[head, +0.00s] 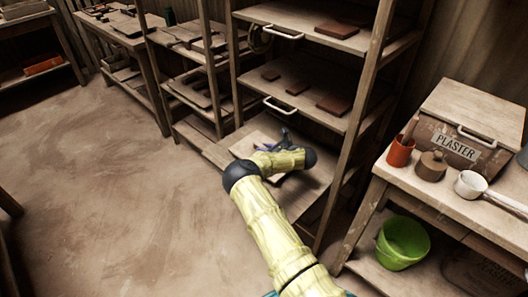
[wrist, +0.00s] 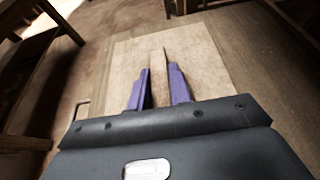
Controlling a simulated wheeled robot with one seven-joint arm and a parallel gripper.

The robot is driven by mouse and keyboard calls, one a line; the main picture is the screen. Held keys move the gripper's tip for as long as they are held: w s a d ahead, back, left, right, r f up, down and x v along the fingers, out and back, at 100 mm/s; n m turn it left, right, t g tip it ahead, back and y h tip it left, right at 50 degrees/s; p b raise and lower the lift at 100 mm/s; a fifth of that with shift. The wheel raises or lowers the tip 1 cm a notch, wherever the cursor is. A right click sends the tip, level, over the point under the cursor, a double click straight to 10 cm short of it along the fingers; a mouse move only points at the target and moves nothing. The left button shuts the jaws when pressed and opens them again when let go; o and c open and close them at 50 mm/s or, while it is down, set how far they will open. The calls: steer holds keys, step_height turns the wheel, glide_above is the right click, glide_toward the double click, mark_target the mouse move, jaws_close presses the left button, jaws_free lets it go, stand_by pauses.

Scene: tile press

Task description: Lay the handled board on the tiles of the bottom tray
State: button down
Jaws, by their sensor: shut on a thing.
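The handled board is a pale, flat square with a raised wooden bar as its handle. In the wrist view the board (wrist: 205,55) spreads out beyond my gripper (wrist: 160,78), whose purple fingers are shut on the bar from both sides. In the head view the board (head: 247,146) shows partly behind my gripper (head: 268,146), at the lowest level of the middle rack. The bottom tray (head: 317,192) lies around and under it. Tiles under the board are hidden. I cannot tell whether the board touches them.
Above, a middle tray (head: 318,116) and an upper tray (head: 350,47) bear reddish-brown tiles and have white handles. A rack post (head: 352,125) stands right of my arm. At right a bench holds a plaster box (head: 455,147), with a green bucket (head: 402,243) below. The floor at left is clear.

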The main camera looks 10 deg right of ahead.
steer(key=shift+w+a+f, duration=0.1)
steer(key=shift+f, duration=0.5)
steer(key=shift+a, duration=0.1)
steer(key=shift+a+f, duration=0.1)
steer(key=c, duration=1.3)
jaws_free()
steer(key=p+v, duration=0.1)
steer(key=v, duration=1.1)
